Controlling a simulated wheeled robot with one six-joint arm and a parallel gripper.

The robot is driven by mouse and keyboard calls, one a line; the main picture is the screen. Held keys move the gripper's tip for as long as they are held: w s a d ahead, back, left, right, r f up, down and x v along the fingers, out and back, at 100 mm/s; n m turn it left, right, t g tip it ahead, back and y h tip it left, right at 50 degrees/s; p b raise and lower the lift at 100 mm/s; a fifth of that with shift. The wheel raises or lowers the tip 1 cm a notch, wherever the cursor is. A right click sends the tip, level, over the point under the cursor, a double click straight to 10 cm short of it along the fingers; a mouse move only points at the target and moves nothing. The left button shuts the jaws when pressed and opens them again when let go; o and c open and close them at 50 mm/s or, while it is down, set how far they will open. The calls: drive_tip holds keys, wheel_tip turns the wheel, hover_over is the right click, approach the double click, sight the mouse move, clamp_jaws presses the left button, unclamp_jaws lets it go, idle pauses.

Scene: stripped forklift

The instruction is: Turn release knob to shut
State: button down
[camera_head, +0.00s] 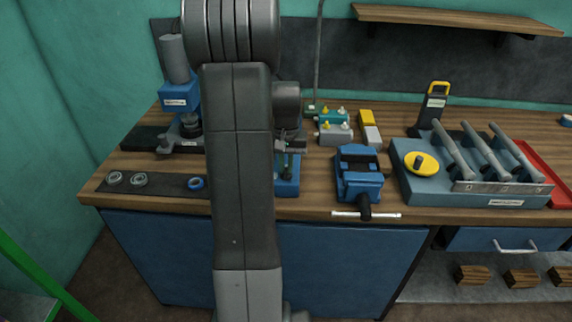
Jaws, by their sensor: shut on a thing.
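A blue unit (287,189) sits near the bench's front edge, partly hidden behind my arm. My gripper (287,166) points down over it, just right of my arm. Its jaws are shut on a small dark part on top of this unit, which looks like the release knob. The knob is mostly hidden by the jaws, so its turn position cannot be told.
A blue vise (360,180) with a silver bar stands close on the right. Beyond it is a blue lever block (425,188) with a yellow disc (421,163). Small valve boxes (335,133) lie behind. A blue press (180,97) and rings on a dark strip (160,186) are left.

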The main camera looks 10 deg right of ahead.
sight(286, 169)
drive_tip(key=c, duration=1.5)
unclamp_jaws()
drive_tip(key=shift+r, duration=0.1)
wheel_tip(286, 169, up, 14)
drive_tip(key=shift+f, duration=0.15)
wheel_tip(286, 169, down, 14)
drive_tip(key=shift+r, duration=0.1)
drive_tip(key=shift+r, duration=0.1)
